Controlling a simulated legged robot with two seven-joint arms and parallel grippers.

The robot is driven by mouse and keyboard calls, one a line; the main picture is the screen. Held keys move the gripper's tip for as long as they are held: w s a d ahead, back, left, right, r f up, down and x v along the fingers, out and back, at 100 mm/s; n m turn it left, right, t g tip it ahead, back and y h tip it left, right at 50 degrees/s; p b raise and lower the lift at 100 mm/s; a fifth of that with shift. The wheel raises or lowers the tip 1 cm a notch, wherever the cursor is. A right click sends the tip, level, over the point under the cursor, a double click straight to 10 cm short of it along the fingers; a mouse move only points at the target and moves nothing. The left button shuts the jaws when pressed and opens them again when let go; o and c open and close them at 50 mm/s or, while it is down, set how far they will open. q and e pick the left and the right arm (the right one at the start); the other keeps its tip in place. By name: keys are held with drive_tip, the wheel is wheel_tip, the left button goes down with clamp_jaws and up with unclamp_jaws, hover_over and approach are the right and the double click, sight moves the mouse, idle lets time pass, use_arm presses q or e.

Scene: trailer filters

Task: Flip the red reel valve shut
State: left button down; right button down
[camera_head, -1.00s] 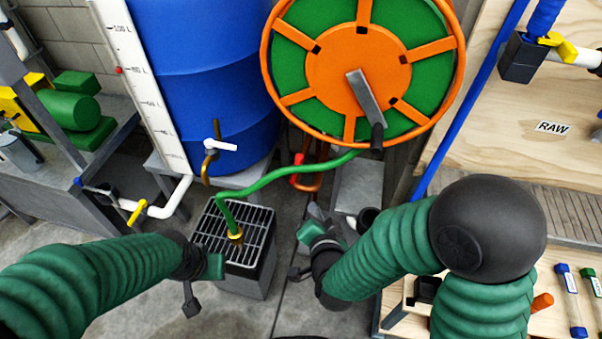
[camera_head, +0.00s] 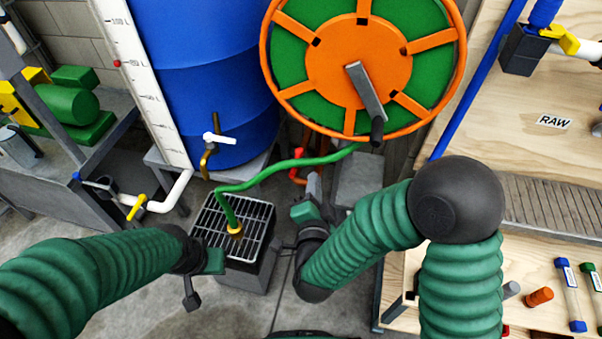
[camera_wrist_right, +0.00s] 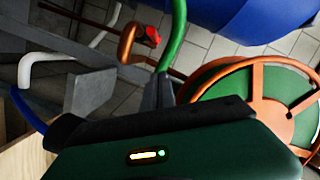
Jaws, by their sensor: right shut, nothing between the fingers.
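The red reel valve (camera_head: 298,155) is a small red handle on a copper pipe below the reel, beside the green hose (camera_head: 285,166). In the right wrist view the red handle (camera_wrist_right: 153,36) sticks out sideways from the bent copper pipe (camera_wrist_right: 127,43). My right gripper (camera_head: 314,184) points up just below and right of the valve, shut and empty, apparently apart from it. Its grey finger part (camera_wrist_right: 158,92) shows in front of the hose in the right wrist view. My left gripper (camera_head: 205,262) is by the grated box; its fingers are not clear.
The orange and green reel (camera_head: 358,60) hangs above the valve. A blue barrel (camera_head: 205,75) with a white-handled tap (camera_head: 220,140) stands to the left. The hose ends over a grated box (camera_head: 250,225). A wooden bench (camera_head: 545,275) is at right.

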drive_tip(key=b, duration=0.2)
hover_over(302, 180)
drive_tip(key=d, duration=0.3)
drive_tip(key=shift+s+a+f, duration=0.1)
drive_tip(key=shift+s+f, duration=0.15)
drive_tip(key=shift+f, duration=0.4)
drive_tip(key=shift+w+a+f, duration=0.1)
drive_tip(key=shift+a+f, duration=0.25)
drive_tip(key=shift+a, duration=0.2)
drive_tip(key=shift+w+a+f, duration=0.1)
drive_tip(key=shift+a+f, duration=0.25)
drive_tip(key=shift+a, duration=0.2)
drive_tip(key=shift+a+f+b, duration=0.15)
drive_tip(key=shift+a+b, duration=0.2)
drive_tip(key=shift+a, duration=0.1)
drive_tip(key=shift+d, duration=0.1)
